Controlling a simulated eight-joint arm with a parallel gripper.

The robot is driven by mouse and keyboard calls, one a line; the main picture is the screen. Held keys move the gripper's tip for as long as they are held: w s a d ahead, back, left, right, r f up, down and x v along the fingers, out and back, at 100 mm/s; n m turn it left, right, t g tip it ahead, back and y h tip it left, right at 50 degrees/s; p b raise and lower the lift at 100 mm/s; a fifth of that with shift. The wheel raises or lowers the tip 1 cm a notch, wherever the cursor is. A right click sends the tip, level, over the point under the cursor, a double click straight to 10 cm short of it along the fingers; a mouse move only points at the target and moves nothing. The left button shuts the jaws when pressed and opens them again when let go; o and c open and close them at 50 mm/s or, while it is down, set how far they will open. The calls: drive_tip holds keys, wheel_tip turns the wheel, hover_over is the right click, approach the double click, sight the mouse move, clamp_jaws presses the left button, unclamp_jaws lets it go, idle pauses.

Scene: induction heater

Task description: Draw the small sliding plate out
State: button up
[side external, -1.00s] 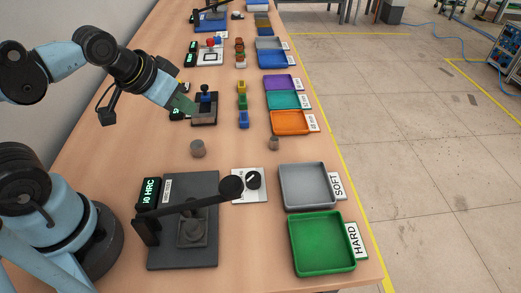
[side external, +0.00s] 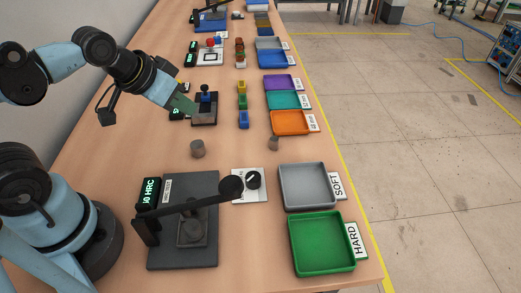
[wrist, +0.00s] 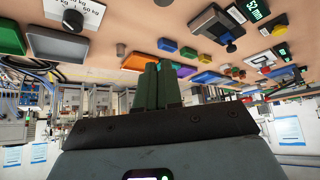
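My gripper (side external: 183,106) has two green fingers and hangs above the table at the left edge of a dark-based device (side external: 205,113) with a blue knob. In the wrist view the fingers (wrist: 158,85) stand side by side with no clear gap and nothing visible between them. I cannot pick out a small sliding plate for certain in either view. In the foreground a dark tester (side external: 205,185) has a long lever with a black ball (side external: 231,188) and a square block (side external: 193,233) on its base.
Grey (side external: 308,187), green (side external: 322,243) and orange (side external: 290,123) trays line the right side. Two grey-brown cylinders (side external: 197,149) (side external: 273,143) stand mid-table. A white plate with a black knob (side external: 253,181) lies beside the tester. Bare wood separates the cylinders and tester.

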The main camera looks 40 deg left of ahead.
drive_tip(key=o, duration=0.5)
drive_tip(key=shift+s+d+f+m+g, duration=0.15)
drive_tip(key=shift+s+m+g, duration=0.15)
drive_tip(key=shift+m, duration=0.3)
drive_tip(key=o, duration=0.3)
drive_tip(key=s+d+m+g, duration=0.1)
drive_tip(key=m, duration=0.1)
drive_tip(key=s+m+g+h, duration=0.1)
drive_tip(key=s+m, duration=0.1)
drive_tip(key=m, duration=0.1)
drive_tip(key=s+d+m+g+h, duration=0.1)
drive_tip(key=m, duration=0.1)
drive_tip(key=shift+s+d+f+m, duration=0.2)
drive_tip(key=shift+d+m, duration=0.15)
drive_tip(key=shift+m, duration=0.05)
drive_tip(key=m+g+h, duration=0.2)
drive_tip(key=m+g, duration=0.2)
drive_tip(key=m, duration=0.5)
approach(188, 200)
drive_tip(key=shift+d+x, duration=0.15)
drive_tip(key=shift+x, duration=2)
drive_tip(key=shift+d+x, duration=0.15)
drive_tip(key=shift+x, duration=2)
drive_tip(key=shift+r, duration=0.1)
drive_tip(key=shift+c, duration=0.2)
drive_tip(key=shift+h, duration=0.3)
clamp_jaws()
